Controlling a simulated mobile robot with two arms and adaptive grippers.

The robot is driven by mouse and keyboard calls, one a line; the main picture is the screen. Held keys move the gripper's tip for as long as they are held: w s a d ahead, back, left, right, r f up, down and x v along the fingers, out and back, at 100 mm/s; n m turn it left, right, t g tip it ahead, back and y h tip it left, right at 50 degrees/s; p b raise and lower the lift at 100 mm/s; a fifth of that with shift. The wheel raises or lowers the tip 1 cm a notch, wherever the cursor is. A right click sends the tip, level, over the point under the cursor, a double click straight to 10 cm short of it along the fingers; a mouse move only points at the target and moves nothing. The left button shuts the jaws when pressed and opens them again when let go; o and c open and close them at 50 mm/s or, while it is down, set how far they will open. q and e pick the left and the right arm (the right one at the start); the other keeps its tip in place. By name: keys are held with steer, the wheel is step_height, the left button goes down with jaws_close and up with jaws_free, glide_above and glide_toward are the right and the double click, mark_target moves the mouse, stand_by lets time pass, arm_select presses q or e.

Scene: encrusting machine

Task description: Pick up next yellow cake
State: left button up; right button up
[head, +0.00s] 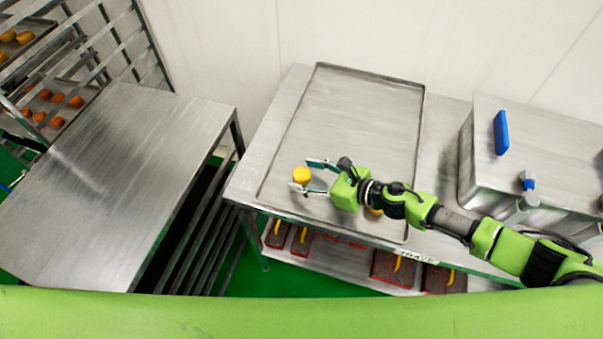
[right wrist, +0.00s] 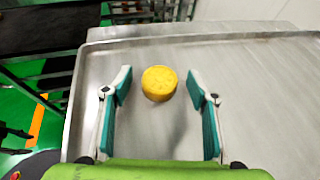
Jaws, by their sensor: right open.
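A round yellow cake (head: 302,175) sits near the left end of a metal tray (head: 350,110) on the steel table. In the right wrist view the yellow cake (right wrist: 159,83) lies between and just beyond the tips of my right gripper (right wrist: 160,80). My right gripper (head: 308,175) is open, with a finger on each side of the cake line, and holds nothing. Part of another yellow-orange item (head: 375,211) shows under my right arm, mostly hidden. My left gripper is not in view.
A bare steel table (head: 130,170) stands at left, beside a rack with trays of orange cakes (head: 45,105) and yellow cakes (head: 18,37). A steel machine (head: 545,150) with blue parts is at right. Red items (head: 390,268) lie on the lower shelf. Most of the tray is clear.

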steer(key=c, duration=1.2)
steer(key=shift+r, duration=0.1)
